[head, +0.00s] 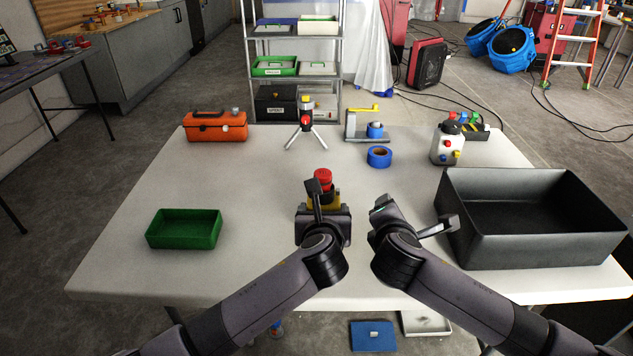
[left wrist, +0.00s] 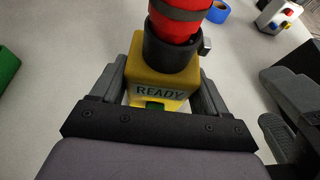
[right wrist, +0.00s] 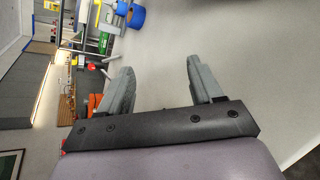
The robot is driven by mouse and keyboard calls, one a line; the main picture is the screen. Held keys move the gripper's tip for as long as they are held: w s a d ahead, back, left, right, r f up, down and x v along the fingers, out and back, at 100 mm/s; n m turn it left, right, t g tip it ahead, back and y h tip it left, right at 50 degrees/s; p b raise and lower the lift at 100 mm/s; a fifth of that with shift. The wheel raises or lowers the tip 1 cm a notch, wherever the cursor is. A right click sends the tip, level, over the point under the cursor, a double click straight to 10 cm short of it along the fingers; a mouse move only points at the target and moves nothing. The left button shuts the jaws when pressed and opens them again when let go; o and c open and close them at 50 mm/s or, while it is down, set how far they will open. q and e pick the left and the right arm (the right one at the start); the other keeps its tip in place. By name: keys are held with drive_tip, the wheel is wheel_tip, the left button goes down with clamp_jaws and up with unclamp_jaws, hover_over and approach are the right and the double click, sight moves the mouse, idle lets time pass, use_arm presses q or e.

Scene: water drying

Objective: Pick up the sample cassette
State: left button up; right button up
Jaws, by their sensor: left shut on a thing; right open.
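A yellow block (left wrist: 157,88) labelled READY stands in the left wrist view between the fingers of my left gripper (left wrist: 160,90). A red cylinder (left wrist: 180,22) rises from a black collar with a small side knob on top of the block; I cannot tell which part is the sample cassette. In the head view, my left gripper (head: 324,206) is shut on the yellow block near the table's middle, with the red top (head: 323,176) showing above it. My right gripper (head: 412,214) is open and empty just to the right, its fingers apart in the right wrist view (right wrist: 163,85).
A green tray (head: 184,247) lies left and a large black bin (head: 540,252) right. At the back are an orange toolbox (head: 216,133), a small tripod (head: 305,135), blue tape (head: 379,157) and a white button box (head: 447,148). The table's left middle is clear.

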drive_tip(key=w+a+r+m+y, duration=0.1)
drive_tip(key=a+r+m+y, duration=0.1)
drive_tip(key=r+m+y, duration=0.35)
drive_tip(key=w+a+r+m+y, duration=0.1)
drive_tip(key=a+r+m+y, duration=0.2)
drive_tip(key=r+m+y, duration=0.3)
drive_tip(key=m+g+y, duration=0.2)
drive_tip(key=m, duration=0.1)
approach(326, 175)
drive_tip(key=shift+x, duration=6.05)
drive_tip(key=c, duration=1)
